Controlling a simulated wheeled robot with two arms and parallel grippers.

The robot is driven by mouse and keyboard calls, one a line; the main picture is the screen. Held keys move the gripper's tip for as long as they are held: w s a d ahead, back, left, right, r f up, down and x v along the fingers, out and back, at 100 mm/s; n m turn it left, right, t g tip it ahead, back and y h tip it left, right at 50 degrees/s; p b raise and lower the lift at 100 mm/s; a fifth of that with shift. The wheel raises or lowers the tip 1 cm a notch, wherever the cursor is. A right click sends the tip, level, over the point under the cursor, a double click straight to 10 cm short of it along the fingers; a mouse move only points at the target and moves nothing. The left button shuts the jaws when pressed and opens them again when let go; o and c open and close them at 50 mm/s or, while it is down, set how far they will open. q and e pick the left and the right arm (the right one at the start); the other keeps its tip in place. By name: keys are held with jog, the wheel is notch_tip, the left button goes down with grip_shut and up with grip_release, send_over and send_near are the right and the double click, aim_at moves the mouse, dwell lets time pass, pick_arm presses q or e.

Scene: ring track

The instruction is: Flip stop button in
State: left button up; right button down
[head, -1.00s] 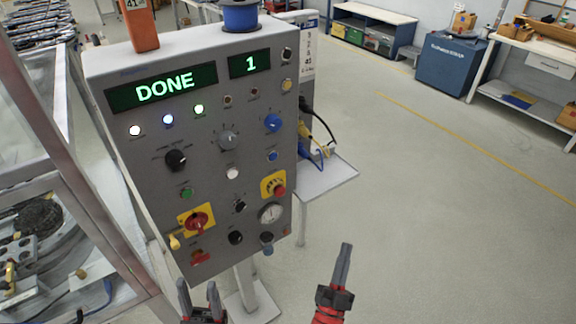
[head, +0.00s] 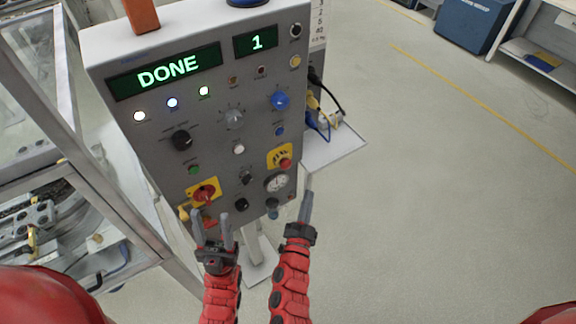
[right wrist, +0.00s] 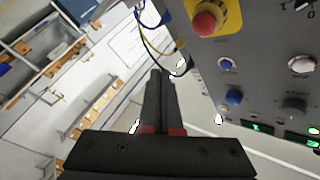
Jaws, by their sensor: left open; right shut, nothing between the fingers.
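The grey control panel (head: 215,120) has a red stop button (head: 285,163) on a yellow plate at its lower right. The button also shows at the top of the right wrist view (right wrist: 205,22), domed and standing out from its plate. A red rotary switch (head: 204,193) sits on another yellow plate at the lower left. My right gripper (head: 307,182) is shut and empty, just right of the panel's lower right edge and apart from the button. My left gripper (head: 212,215) is open and empty, in front of the panel's lower left, overlapping the area below the rotary switch.
The panel carries several knobs, lamps and a gauge (head: 276,182); its display (head: 167,72) reads DONE. A small shelf (head: 335,148) with cables (head: 322,118) juts out right of the panel. A glazed metal frame (head: 110,205) stands at the left.

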aim_at(292, 165)
jog(key=w+a+b, duration=0.2)
jog(key=w+a, duration=0.2)
jog(key=w, duration=0.2)
jog(key=shift+w+a, duration=0.35)
jog(key=shift+a, duration=0.05)
dwell(1.8)
jog(key=shift+w+a+b, duration=0.25)
jog(key=shift+w+b, duration=0.1)
jog(key=shift+w+a+b, duration=0.3)
jog(key=shift+w+b, duration=0.05)
dwell(0.8)
dwell(0.4)
jog(key=shift+s+d+r, duration=0.1)
jog(key=shift+s+d, duration=0.45)
jog(key=shift+s, duration=0.2)
